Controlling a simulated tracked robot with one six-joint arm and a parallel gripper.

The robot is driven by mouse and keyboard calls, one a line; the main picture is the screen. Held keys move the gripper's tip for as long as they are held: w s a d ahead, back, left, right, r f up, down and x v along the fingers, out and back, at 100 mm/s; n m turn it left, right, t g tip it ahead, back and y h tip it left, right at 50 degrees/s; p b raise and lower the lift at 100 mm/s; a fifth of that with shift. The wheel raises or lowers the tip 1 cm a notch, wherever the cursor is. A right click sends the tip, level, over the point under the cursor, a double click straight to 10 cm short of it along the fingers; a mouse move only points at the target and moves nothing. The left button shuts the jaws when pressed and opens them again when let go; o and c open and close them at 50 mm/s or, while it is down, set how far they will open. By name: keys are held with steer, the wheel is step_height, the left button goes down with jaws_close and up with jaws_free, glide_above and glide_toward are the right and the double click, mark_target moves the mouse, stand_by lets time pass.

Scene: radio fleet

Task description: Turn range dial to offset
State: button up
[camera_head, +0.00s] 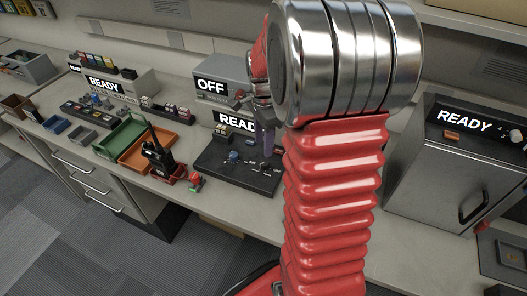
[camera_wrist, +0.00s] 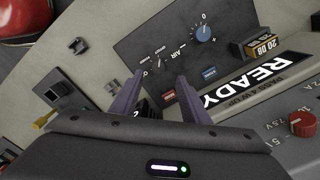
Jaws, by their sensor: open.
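A dark panel (camera_head: 225,174) lies on the bench in the head view, with a blue knob (camera_head: 233,156). In the wrist view the panel (camera_wrist: 135,42) shows the blue knob (camera_wrist: 203,33) with a pointer mark, and a small dark control (camera_wrist: 157,62) ringed by tiny labels. The labels are too small to tell which is the range dial. My gripper (camera_wrist: 161,78) is open, its purple fingers apart and empty, pointing at the panel near the small control. In the head view my gripper (camera_head: 266,145) hangs over the panel's right part, partly hidden by my arm.
A grey unit reading READY (camera_wrist: 255,85) with a red knob (camera_wrist: 302,123) stands beside the panel. A handheld radio (camera_head: 157,152) and a green tray (camera_head: 120,137) are left of the panel. A large grey box (camera_head: 440,165) stands right.

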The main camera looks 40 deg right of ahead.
step_height(320, 180, up, 6)
steer(key=f, duration=0.1)
glide_above(265, 162)
steer(key=shift+w+a+r, duration=0.15)
steer(key=shift+a+r, duration=0.05)
steer(key=shift+r, duration=0.05)
steer(key=n, duration=0.7)
steer(key=shift+d, duration=0.15)
steer(key=shift+f, duration=0.1)
step_height(265, 162, down, 14)
steer(key=shift+r, duration=0.25)
stand_by(0.6)
